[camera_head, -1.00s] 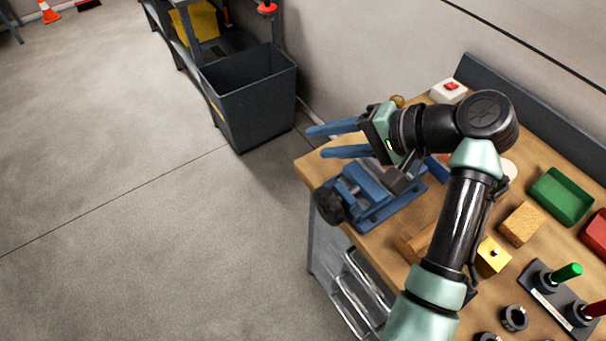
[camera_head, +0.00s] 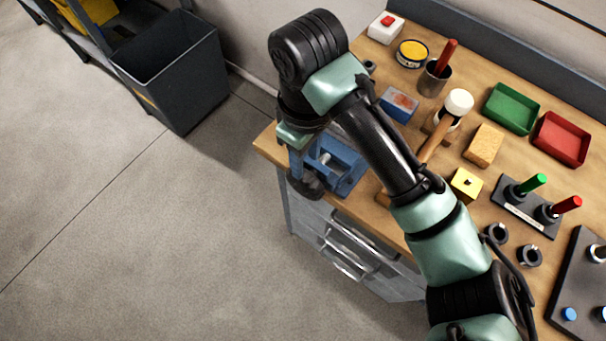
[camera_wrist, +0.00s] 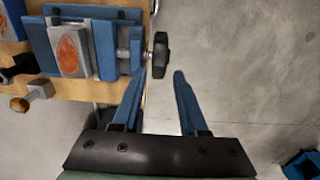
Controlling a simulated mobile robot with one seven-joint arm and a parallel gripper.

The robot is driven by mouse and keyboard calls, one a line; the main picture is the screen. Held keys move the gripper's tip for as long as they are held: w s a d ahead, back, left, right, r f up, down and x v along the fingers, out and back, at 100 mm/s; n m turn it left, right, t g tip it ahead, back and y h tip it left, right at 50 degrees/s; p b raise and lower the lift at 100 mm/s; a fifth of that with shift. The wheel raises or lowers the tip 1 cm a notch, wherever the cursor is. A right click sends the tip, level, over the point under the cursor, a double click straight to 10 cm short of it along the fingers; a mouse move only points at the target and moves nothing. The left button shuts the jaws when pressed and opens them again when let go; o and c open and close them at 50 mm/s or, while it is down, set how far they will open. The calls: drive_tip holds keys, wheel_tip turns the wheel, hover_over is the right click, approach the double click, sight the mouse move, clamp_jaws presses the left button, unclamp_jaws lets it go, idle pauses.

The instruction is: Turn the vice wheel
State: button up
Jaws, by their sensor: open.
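The blue vice (camera_head: 340,165) sits at the left end of the wooden bench, partly hidden by my arm. In the wrist view the vice (camera_wrist: 108,48) is at the upper left, with a grey block with an orange patch (camera_wrist: 70,50) between its jaws. Its dark wheel (camera_head: 306,187) sticks out past the bench edge; in the wrist view the wheel (camera_wrist: 161,56) shows its narrow side. My gripper (camera_wrist: 161,74) is open with its blue fingers pointing at the wheel. The fingertips lie either side of the wheel's near end in the picture; contact cannot be told.
The bench top (camera_head: 470,75) holds a mallet (camera_head: 446,122), a yellow block (camera_head: 466,184), a green tray (camera_head: 511,108) and a red tray (camera_head: 561,139) to the right of my arm. A dark bin (camera_head: 180,75) stands on the floor at upper left.

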sight(305, 175)
wheel_tip(305, 175, down, 9)
drive_tip(key=shift+f+p, duration=0.1)
drive_tip(key=shift+p, duration=0.25)
clamp_jaws()
